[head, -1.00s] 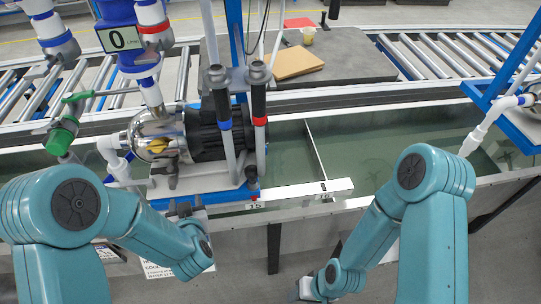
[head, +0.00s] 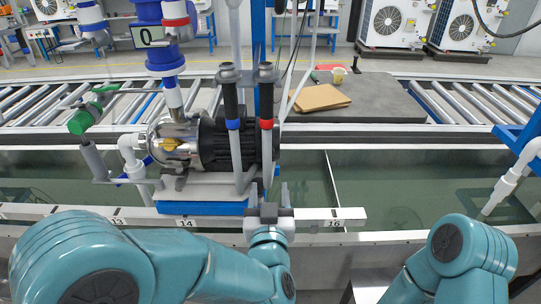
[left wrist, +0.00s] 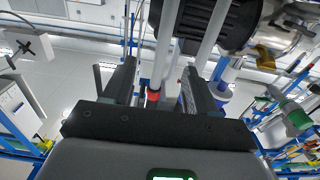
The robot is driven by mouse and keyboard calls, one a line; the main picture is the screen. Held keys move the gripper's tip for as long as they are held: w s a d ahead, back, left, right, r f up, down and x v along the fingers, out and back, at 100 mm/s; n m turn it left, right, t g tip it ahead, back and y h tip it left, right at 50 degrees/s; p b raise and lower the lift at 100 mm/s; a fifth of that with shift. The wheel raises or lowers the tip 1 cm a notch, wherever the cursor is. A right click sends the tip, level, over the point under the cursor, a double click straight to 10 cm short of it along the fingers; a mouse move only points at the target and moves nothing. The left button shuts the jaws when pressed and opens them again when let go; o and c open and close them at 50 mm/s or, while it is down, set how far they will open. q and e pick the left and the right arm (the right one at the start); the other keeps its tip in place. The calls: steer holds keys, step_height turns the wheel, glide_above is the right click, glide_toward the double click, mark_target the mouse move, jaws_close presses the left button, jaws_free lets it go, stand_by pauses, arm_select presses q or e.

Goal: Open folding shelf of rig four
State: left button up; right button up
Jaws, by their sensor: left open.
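No part in these views can be clearly made out as the folding shelf. A pump rig shows in the head view: a silver and black pump (head: 208,145) on a blue base (head: 205,208) over a water tank (head: 395,185). Two upright black-handled levers (head: 249,95), one with a blue band and one with a red, stand at its right. My left gripper (head: 268,192) is open, fingers pointing away, at the tank's front edge just right of the base. In the left wrist view my open jaws (left wrist: 160,88) frame pale tubes and a red band (left wrist: 153,95); contact cannot be told. My right gripper is out of view.
A white strip with number labels (head: 310,214) runs along the tank's front. A roller conveyor (head: 460,105) and a grey slab with a brown board (head: 320,98) lie behind. Another blue frame with a white pipe (head: 510,175) stands at the right.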

mark_target(268, 153)
arm_select(q)
steer(key=w+p, duration=0.1)
steer(key=w, duration=1.4)
steer(key=shift+w+a, duration=0.1)
steer(key=shift+a, duration=0.1)
steer(key=shift+f, duration=0.1)
jaws_close()
